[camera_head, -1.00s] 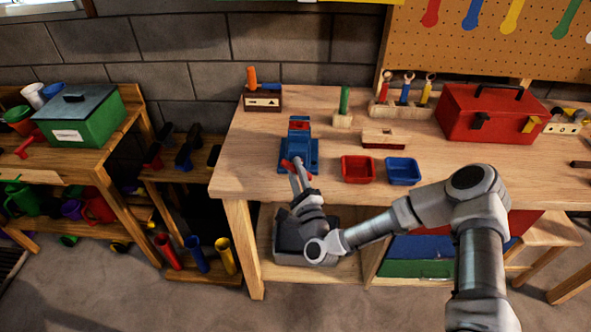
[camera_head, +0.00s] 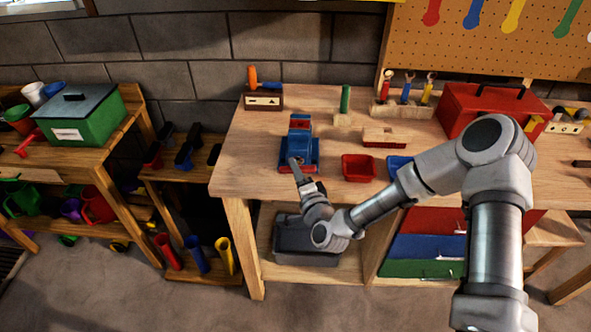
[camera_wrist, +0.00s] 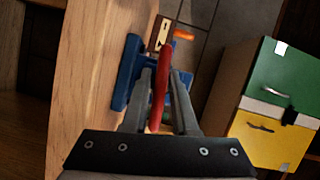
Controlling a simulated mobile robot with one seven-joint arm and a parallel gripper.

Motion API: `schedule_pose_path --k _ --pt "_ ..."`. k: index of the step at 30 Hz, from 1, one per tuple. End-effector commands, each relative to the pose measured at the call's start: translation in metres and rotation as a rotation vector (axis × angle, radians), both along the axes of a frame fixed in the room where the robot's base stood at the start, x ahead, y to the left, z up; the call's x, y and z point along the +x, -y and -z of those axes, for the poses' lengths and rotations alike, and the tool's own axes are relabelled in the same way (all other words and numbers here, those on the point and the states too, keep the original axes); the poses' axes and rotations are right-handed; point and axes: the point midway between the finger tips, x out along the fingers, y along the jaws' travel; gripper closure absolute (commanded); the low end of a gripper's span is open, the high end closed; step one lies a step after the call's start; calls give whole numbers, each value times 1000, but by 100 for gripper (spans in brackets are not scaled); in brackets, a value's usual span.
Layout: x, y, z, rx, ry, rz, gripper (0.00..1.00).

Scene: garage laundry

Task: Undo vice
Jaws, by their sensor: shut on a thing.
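The blue vice (camera_head: 300,147) stands at the front left edge of the wooden workbench (camera_head: 240,150). My gripper (camera_head: 295,163) reaches up to its front from below right. In the wrist view, the vice's blue base (camera_wrist: 125,72) shows left of my gripper (camera_wrist: 166,78). A red handle bar (camera_wrist: 161,75) runs lengthwise between the fingers, and they are shut on it. The fingers hide part of the vice, so I cannot tell how far apart its jaws stand. The handle is barely visible in the head view.
A red bin (camera_head: 358,168) and a blue bin (camera_head: 399,167) sit right of the vice. A wooden block (camera_head: 384,138) and a red toolbox (camera_head: 487,110) stand farther right. A grey crate (camera_head: 290,240) is on the shelf below. Bench top left of the vice is clear.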

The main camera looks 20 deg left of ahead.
Motion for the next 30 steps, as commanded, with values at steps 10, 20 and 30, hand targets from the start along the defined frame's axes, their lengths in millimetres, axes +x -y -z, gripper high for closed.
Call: schedule_pose_path --k 10,20,30 --pt "5 1 -3 -311 91 9 100" --pt "6 3 -3 -351 98 14 100" --pt "6 3 -4 -349 100 16 100"
